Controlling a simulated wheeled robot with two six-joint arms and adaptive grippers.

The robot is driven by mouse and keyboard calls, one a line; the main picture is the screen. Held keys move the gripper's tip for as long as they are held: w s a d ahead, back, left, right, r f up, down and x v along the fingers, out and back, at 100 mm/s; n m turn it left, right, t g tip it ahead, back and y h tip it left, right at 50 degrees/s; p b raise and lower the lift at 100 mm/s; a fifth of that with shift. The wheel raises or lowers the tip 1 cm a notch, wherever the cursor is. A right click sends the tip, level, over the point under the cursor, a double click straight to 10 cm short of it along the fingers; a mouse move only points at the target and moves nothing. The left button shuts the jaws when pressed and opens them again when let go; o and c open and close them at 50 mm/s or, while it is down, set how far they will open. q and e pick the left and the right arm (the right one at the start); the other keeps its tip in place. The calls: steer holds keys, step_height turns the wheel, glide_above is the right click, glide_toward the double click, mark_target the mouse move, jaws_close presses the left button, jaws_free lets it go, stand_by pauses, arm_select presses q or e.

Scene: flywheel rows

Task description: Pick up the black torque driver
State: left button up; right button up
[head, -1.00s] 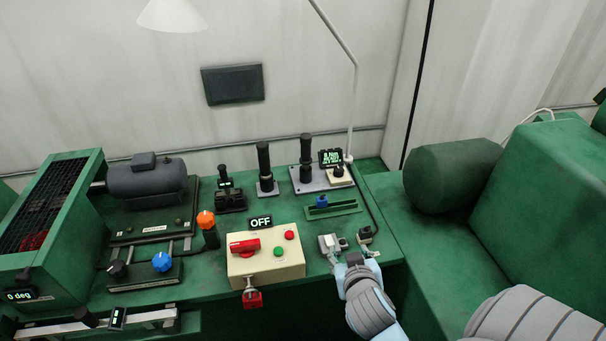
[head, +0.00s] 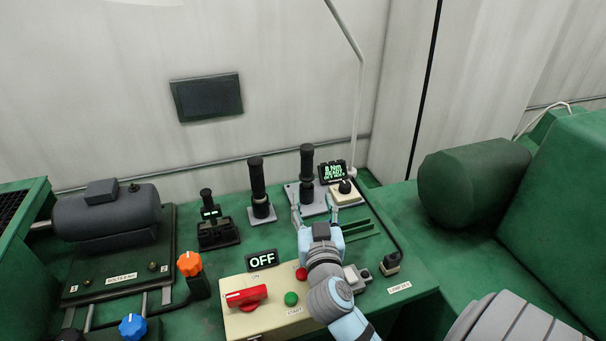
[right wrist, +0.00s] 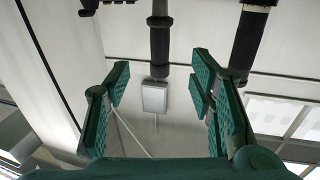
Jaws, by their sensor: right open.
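The black torque driver (head: 307,165) appears to be the upright black handle on a grey plate (head: 292,192) beside a small display reading 8 Nm READY (head: 333,172). My right gripper (head: 315,208) is open and empty, just in front of it. In the right wrist view my gripper (right wrist: 160,82) has its two green fingers apart, and a black handle, likely the driver (right wrist: 160,45), shows between them. No contact is visible. My left gripper is not in view.
A similar black handle (head: 258,182) stands close to the left. A smaller black tool (head: 208,207) stands further left. The cream switch box (head: 262,307), with a red switch and an OFF sign (head: 262,260), is in front. A thin lamp pole (head: 360,110) rises behind.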

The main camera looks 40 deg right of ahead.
mark_target(308, 171)
steer(key=b+x, duration=0.1)
steer(key=x, duration=1.3)
steer(key=shift+w+b, duration=0.1)
steer(key=shift+b, duration=0.2)
steer(key=shift+r, duration=0.1)
jaws_close()
